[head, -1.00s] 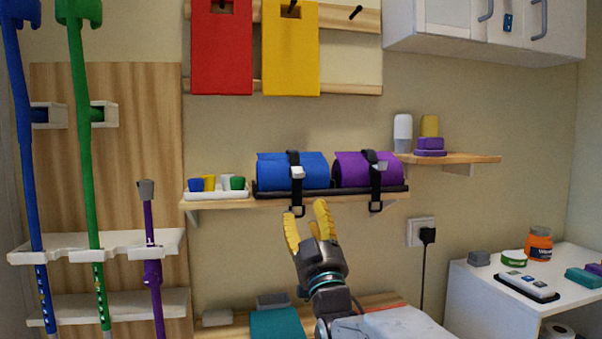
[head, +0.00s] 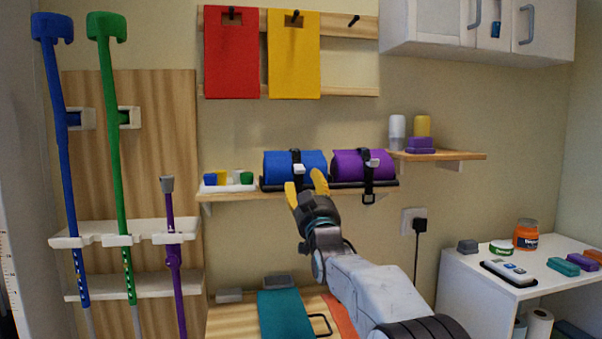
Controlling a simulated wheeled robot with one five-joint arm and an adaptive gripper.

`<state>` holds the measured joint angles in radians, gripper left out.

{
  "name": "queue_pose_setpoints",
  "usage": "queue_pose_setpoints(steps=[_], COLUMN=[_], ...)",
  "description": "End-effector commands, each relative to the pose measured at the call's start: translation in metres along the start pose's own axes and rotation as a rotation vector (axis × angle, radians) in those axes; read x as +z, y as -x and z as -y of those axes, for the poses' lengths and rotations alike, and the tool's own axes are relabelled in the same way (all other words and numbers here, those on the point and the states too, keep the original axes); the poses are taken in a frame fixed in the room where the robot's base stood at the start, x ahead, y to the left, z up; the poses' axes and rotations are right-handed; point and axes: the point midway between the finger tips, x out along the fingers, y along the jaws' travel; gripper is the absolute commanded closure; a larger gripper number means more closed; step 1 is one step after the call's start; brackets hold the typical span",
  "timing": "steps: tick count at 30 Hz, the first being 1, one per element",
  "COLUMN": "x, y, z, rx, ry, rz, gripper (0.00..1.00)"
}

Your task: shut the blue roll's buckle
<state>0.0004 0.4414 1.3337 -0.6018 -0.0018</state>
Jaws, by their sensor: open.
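The blue roll (head: 280,164) lies on a black tray (head: 347,185) on the wall shelf (head: 226,193). A black strap runs over it, with a pale buckle (head: 299,169) on its front. The lower end of this strap is hidden behind my gripper. My gripper (head: 306,184) is open, its yellow fingers pointing up just below and in front of the blue roll's buckle. I cannot tell whether the fingers touch anything. The purple roll (head: 350,162) lies to the right, with its own black strap and pale buckle (head: 372,163).
A white tray of small cups (head: 229,187) stands left of the blue roll. Crutches (head: 114,150) hang on the left rack. A higher shelf (head: 440,155) is at right. A white side table (head: 470,275) holds jars and small boxes.

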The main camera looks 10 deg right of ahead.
Motion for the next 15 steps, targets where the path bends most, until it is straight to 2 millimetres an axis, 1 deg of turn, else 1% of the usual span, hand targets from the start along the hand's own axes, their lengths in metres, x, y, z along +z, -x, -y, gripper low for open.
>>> queue_pose_setpoints(steps=[5, 15], x=[0.0, -0.001], y=[-0.012, -0.045], z=[0.0, 0.0], rx=[0.0, 0.0], ry=[0.0, 0.0], rz=[0.006, 0.005], gripper=[0.5, 0.5])
